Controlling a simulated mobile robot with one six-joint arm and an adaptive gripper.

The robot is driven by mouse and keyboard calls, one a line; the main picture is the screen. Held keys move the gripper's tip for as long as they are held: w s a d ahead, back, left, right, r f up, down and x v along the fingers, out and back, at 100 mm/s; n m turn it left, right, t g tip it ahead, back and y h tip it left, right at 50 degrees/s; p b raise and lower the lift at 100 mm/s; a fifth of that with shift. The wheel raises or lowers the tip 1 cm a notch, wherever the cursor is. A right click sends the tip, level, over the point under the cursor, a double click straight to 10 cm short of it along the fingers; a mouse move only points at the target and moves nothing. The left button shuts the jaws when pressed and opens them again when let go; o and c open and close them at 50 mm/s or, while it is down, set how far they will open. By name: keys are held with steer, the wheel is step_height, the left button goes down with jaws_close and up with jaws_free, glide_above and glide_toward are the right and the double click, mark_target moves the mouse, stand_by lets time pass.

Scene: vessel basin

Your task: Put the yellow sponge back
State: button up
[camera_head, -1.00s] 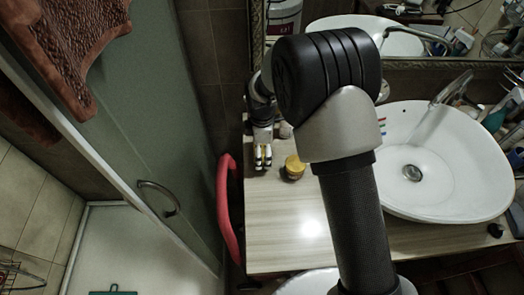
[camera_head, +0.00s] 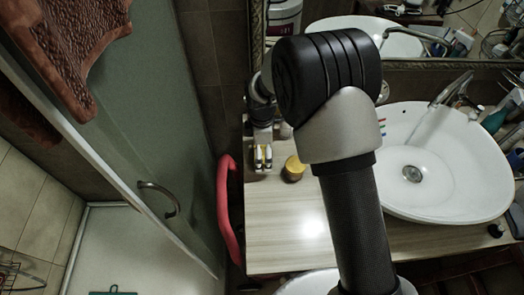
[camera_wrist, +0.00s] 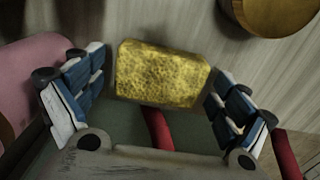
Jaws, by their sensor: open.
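The yellow sponge (camera_wrist: 160,75) lies in the wrist view between the two blue-and-white fingers of my gripper (camera_wrist: 158,92). The fingers are open, one on each side of the sponge. The gap on the left is very narrow, and I cannot tell whether the right finger touches it. In the head view my gripper (camera_head: 262,158) is over the left end of the wood-grain counter (camera_head: 285,215), with a small bit of yellow showing between its fingers.
A round yellow-lidded jar (camera_head: 294,168) stands just right of my gripper and also shows in the wrist view (camera_wrist: 275,15). A white basin (camera_head: 450,165) with a tap is at the right. A red curved bar (camera_head: 226,205) stands beside the counter's left edge. The counter's front is clear.

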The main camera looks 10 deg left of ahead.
step_height(320, 180, up, 12)
steer(key=p, duration=0.3)
steer(key=s+d+r+m+t, duration=0.1)
steer(key=s+d+r+m, duration=0.3)
steer(key=d+r, duration=0.55)
steer(key=s+d+r+m+t, duration=0.2)
steer(key=s+d+r+m, duration=0.9)
steer(key=s, duration=0.1)
steer(key=s+d+m, duration=0.1)
steer(key=s+m, duration=0.2)
steer(key=s, duration=0.1)
steer(key=s+d+f+m+t, duration=0.1)
steer(key=s+d+m, duration=0.1)
steer(key=s, duration=0.3)
steer(key=shift+s+d+f+m+t, duration=0.2)
steer(key=shift+s+d+m+t, duration=0.1)
steer(key=shift+m, duration=0.2)
